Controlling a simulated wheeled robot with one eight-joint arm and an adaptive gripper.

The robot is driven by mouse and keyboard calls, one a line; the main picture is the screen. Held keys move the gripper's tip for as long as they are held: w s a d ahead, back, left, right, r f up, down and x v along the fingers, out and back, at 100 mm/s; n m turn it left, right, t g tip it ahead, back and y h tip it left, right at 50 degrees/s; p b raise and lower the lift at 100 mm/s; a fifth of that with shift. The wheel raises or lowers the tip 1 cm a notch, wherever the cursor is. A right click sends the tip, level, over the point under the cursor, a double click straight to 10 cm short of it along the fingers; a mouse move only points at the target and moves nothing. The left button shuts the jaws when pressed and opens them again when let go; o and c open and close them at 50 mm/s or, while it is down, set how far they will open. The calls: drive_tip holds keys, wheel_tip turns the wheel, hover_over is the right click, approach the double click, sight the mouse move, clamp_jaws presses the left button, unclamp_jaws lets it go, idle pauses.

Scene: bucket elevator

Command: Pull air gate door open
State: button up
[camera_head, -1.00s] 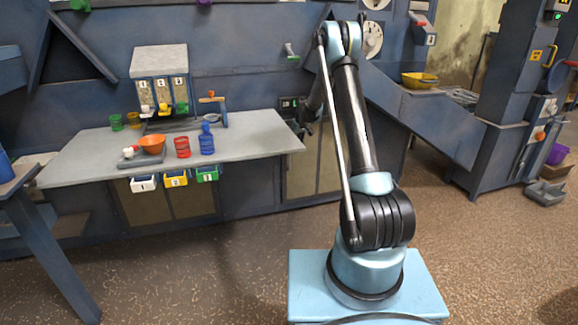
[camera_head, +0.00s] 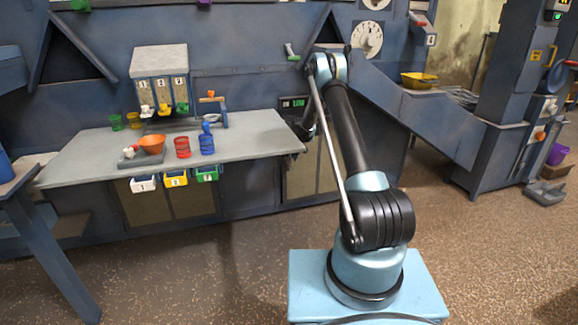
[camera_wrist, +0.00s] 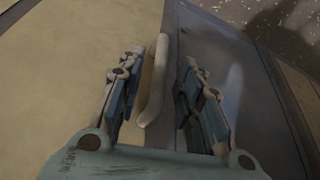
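In the wrist view, a pale, rounded bar handle (camera_wrist: 154,85) stands on a tan panel (camera_wrist: 75,70), which I take to be the air gate door. My gripper (camera_wrist: 163,62) is open, with one finger on each side of the handle. A gap shows between the handle and the right finger; whether the left finger touches it is unclear. In the head view, tan panels (camera_head: 300,178) show below the table's right end, and my arm hides part of them. My gripper is mostly hidden there behind the arm.
A blue chute (camera_head: 425,120) slopes down on the right. The floor in front is clear.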

drive_tip(key=shift+x, duration=2.45)
clamp_jaws()
